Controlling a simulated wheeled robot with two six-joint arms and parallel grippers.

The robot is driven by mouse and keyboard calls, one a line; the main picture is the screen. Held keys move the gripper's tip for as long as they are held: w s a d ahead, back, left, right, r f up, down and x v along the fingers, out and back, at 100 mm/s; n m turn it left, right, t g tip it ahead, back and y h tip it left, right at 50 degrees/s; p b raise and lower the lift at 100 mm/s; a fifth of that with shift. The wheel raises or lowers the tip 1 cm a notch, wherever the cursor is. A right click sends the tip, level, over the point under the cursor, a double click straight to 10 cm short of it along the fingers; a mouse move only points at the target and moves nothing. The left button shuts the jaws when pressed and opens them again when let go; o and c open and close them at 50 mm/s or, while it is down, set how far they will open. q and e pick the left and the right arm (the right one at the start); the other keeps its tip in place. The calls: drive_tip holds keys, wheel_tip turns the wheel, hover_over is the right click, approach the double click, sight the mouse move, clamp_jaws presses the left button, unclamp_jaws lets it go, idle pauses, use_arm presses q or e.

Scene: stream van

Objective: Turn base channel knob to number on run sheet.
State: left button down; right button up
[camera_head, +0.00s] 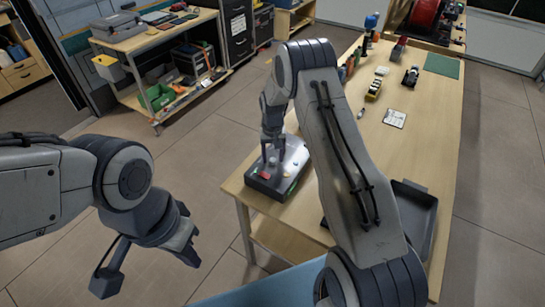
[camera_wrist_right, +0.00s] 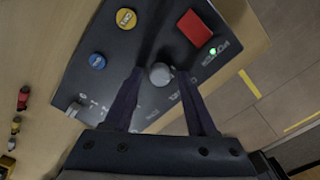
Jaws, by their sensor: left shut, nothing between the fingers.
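A dark control box (camera_head: 262,185) sits on the near left corner of the wooden table. In the right wrist view its panel (camera_wrist_right: 90,85) carries a grey round knob (camera_wrist_right: 160,75), a blue knob (camera_wrist_right: 97,61), a yellow round button (camera_wrist_right: 126,18) and a red square button (camera_wrist_right: 195,28). My right gripper (camera_head: 273,157) points down over the box. Its fingers (camera_wrist_right: 158,85) are open on either side of the grey knob; contact cannot be told. The panel lettering is too small to read. My left gripper (camera_head: 193,253) is shut and empty, away from the table. A white printed card (camera_head: 394,118) lies on the table, unreadable.
A dark tray (camera_head: 418,205) lies on the table, partly behind my right arm. Small toy-like vehicles (camera_head: 411,76) and bottles stand farther back. A green light (camera_wrist_right: 213,51) glows on the panel. A shelf bench (camera_head: 130,42) stands at the back left. Floor between is clear.

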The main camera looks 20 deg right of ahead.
sight(273, 159)
idle(0.3)
wheel_tip(273, 159, up, 10)
drive_tip(key=b, duration=0.2)
drive_tip(key=shift+r, duration=0.25)
idle(0.3)
